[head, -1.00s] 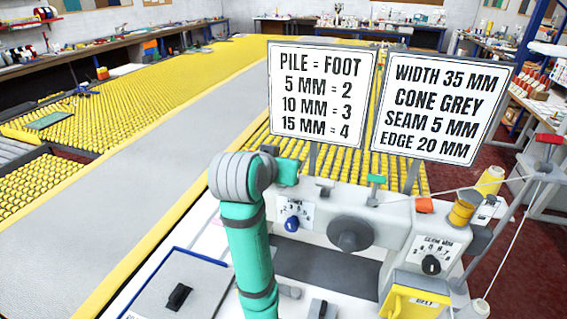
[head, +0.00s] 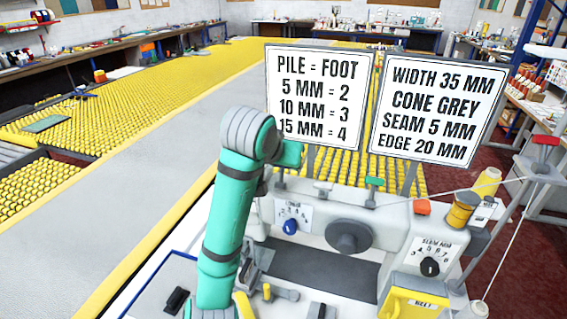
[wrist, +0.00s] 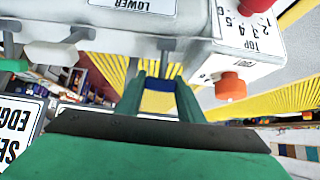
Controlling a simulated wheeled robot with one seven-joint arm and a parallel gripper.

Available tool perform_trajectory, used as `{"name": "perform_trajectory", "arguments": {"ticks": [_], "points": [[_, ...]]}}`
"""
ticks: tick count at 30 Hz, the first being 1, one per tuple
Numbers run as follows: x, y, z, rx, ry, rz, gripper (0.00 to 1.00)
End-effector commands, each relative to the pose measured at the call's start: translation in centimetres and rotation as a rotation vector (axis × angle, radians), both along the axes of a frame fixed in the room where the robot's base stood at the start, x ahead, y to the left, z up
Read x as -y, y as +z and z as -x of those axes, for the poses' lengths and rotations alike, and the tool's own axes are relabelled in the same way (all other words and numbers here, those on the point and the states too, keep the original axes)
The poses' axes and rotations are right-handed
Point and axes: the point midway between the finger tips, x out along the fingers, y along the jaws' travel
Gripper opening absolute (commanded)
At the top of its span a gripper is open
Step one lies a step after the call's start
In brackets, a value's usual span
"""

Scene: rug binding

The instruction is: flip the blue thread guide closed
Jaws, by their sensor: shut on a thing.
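In the wrist view my gripper (wrist: 160,88) has its two green fingers closed on a small dark blue piece, which I take to be the blue thread guide (wrist: 160,84). It sits between the fingertips, close to the machine's pale body (wrist: 185,50). Its hinge and its exact tilt cannot be made out. In the head view my green arm rises in front of the left end of the machine (head: 390,215). The fingertips and the thread guide are hidden there.
Two sign boards (head: 319,95) (head: 434,108) stand close behind the machine. A blue dial knob (head: 290,226), dark round knob (head: 349,236) and yellow thread spool (head: 462,211) are on it. In the wrist view an orange knob (wrist: 230,87) and a white lever (wrist: 48,53) flank the fingers.

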Motion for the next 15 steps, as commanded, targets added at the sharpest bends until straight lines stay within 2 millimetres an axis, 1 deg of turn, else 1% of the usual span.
{"name": "perform_trajectory", "arguments": {"ticks": [2,3,5,15], "points": [[0.22,-0.18,0.14,-0.005,-0.006,-0.002,0.12],[0.20,-0.21,0.15,-0.006,-0.006,-0.002,0.39],[0.18,-0.23,0.13,-0.006,-0.005,-0.001,0.53],[-0.09,-0.23,0.05,-0.006,0.001,-0.001,0.53]]}}
